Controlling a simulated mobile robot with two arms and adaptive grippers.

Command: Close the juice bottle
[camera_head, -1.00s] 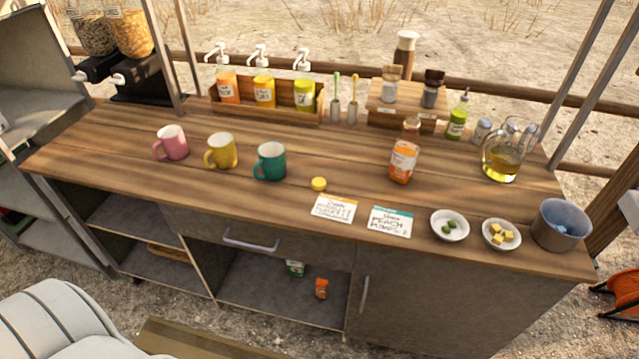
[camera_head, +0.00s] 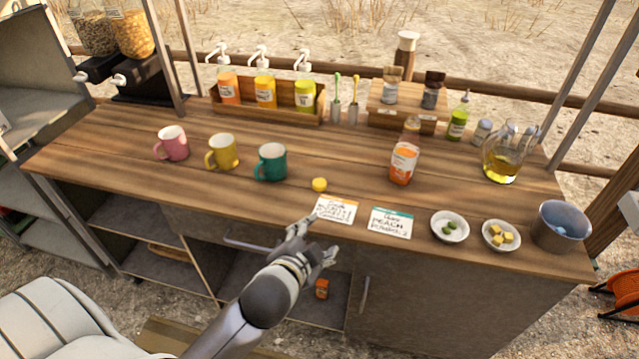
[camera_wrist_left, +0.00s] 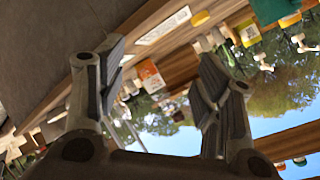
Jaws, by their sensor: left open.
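The juice bottle (camera_head: 403,163) stands upright on the wooden counter, right of centre, with an orange and white label; its neck is open with no cap seen on it. It also shows tilted in the left wrist view (camera_wrist_left: 150,76). A yellow cap (camera_head: 319,185) lies on the counter near the front, left of the bottle and right of the green mug. My left gripper (camera_head: 316,238) is open and empty, in front of the counter's front edge, below the cap and the paper cards. My right gripper is not in view.
Two cards (camera_head: 336,209) (camera_head: 391,223) lie near the front edge. A green mug (camera_head: 270,163) stands left of the cap. Two small bowls (camera_head: 450,227) (camera_head: 501,235) and a metal pot (camera_head: 561,226) stand at right. The counter between cap and bottle is clear.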

